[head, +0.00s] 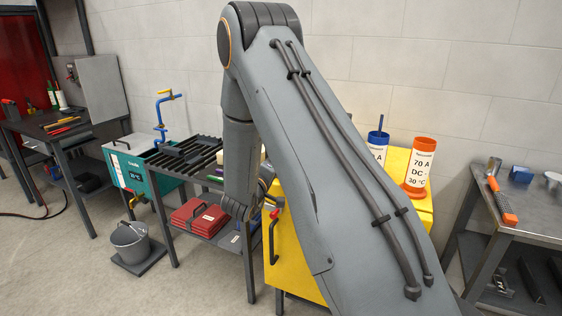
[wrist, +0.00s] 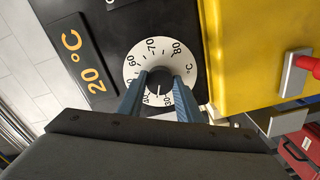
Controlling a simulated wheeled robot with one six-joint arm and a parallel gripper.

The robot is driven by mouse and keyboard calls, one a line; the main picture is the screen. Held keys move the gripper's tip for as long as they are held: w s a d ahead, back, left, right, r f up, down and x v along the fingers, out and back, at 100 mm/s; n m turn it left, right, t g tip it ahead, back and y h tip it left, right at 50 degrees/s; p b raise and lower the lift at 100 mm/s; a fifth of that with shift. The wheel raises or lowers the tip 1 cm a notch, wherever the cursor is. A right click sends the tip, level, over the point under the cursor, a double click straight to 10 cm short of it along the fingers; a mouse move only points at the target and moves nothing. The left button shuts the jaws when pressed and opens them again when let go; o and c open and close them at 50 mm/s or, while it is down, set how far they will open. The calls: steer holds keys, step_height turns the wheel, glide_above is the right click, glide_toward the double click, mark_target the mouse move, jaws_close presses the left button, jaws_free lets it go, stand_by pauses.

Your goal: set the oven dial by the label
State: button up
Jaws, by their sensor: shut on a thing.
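In the wrist view a round white dial (wrist: 187,68) sits on the black front panel of the yellow oven (wrist: 245,50). My gripper (wrist: 159,86) is shut on the black knob (wrist: 158,76), one blue finger at each side. A pale mark on the knob points down in the picture, toward the low numbers. A panel display (wrist: 82,55) reads 20 °C.
A second canister with a blue top (head: 378,140) is mostly hidden by my arm. A teal tank (head: 130,165) shows its own °C reading. A red lever (wrist: 306,65) juts out beside the oven. A bucket (head: 130,240) stands on the floor; a workbench (head: 515,210) is at right.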

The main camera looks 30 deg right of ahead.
steer(key=shift+n+p, duration=0.85)
steer(key=shift+n, duration=1.45)
steer(key=o, duration=1)
steer(key=shift+o, duration=0.2)
steer(key=shift+a, duration=0.15)
steer(key=b+v, duration=0.2)
steer(key=v, duration=0.5)
steer(key=shift+s+a, duration=0.2)
steer(key=shift+a, duration=0.05)
